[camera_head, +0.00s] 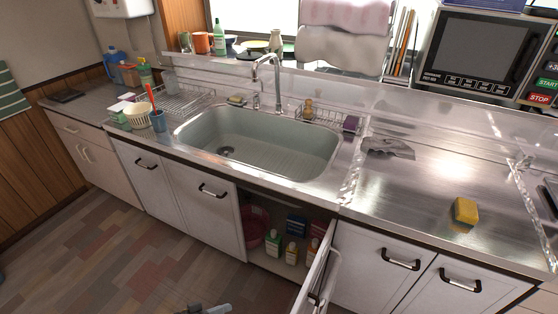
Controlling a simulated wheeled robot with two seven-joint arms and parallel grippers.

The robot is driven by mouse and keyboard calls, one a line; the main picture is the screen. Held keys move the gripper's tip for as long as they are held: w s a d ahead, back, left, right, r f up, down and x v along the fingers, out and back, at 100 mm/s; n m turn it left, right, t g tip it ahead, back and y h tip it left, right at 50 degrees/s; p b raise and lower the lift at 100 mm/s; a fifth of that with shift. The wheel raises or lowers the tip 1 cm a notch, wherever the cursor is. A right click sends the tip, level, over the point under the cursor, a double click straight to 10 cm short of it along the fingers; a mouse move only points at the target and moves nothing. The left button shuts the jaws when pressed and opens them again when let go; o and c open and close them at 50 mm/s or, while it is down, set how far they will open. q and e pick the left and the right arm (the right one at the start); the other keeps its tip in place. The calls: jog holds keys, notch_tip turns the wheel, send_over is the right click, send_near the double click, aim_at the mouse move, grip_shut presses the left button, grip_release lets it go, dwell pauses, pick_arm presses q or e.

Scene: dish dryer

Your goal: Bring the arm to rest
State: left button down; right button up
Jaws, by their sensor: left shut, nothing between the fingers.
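My left gripper (222,308) shows only in part at the bottom edge of the head view, low in front of the sink cabinet. It is shut and empty, and it is apart from the cabinets and the open door. The rest of the left arm is cut off by the frame. My right gripper is not in view.
A cabinet door (309,284) under the sink (262,142) stands open into the room, right of my left gripper. Several bottles (291,252) and a red bowl (252,230) are inside. A yellow sponge (466,211) lies on the right counter. The floor at left is clear.

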pick_arm(q)
jog(key=s+a+f+m+y, duration=0.1)
jog(key=s+a+f+y, duration=0.25)
jog(key=f, duration=0.35)
jog(key=s+a+f+g+y, duration=0.1)
jog(key=s+a+f+y, duration=0.2)
jog(key=a+f, duration=0.3)
jog(key=s+a+f+m+y, duration=0.1)
jog(key=s+a+f+y, duration=0.25)
jog(key=f, duration=0.45)
jog(key=s+f+g+y, duration=0.1)
jog(key=s+f+g, duration=0.1)
jog(key=s, duration=1)
jog(key=s+d+f+n+g+y, duration=0.1)
jog(key=s+f+g, duration=0.2)
jog(key=s, duration=0.9)
notch_tip(320, 180, down, 2)
jog(key=shift+d+f+n, duration=0.25)
jog(key=shift+n, duration=0.05)
jog(key=shift+s, duration=0.1)
